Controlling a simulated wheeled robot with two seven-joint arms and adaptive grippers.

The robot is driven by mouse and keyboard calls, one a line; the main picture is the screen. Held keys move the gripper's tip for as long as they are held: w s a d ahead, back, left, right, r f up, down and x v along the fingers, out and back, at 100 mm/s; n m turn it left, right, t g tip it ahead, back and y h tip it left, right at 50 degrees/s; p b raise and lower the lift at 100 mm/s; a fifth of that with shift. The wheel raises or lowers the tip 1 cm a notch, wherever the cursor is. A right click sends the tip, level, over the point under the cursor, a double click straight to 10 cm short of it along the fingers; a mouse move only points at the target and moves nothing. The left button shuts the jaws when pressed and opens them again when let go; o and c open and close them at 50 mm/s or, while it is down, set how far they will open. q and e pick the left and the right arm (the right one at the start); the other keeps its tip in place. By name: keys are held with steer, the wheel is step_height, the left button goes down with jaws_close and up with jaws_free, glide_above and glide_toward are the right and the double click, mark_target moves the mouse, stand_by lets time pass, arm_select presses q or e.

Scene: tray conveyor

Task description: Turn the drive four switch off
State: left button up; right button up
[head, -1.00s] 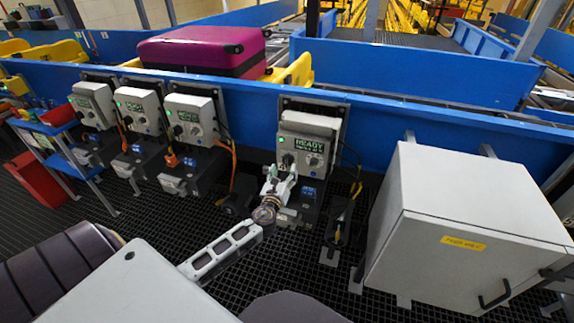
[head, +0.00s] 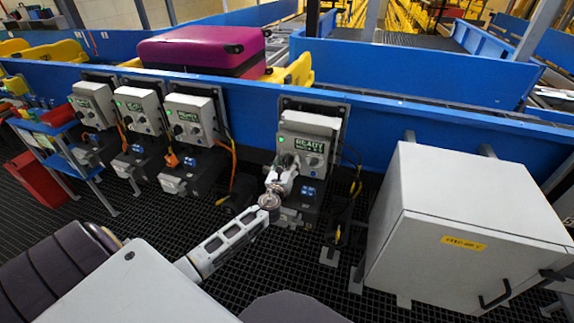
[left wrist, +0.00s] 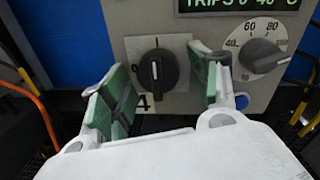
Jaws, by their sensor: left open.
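The knob's white mark is roughly vertical. My left gripper (head: 283,168) is in front of the switch. In the left wrist view its green-padded fingers (left wrist: 162,88) are open, one on each side of the knob, with gaps to it. Whether the pads reach the knob's depth I cannot tell. My right gripper is not in view.
A second dial (left wrist: 259,57) with temperature numbers is right of the switch. Three similar drive boxes (head: 190,118) stand to the left. A large grey cabinet (head: 465,220) stands to the right. Cables (head: 352,185) hang right of the unit. A magenta suitcase (head: 200,50) lies on the conveyor.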

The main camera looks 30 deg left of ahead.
arm_select(q)
steer(key=c, duration=1)
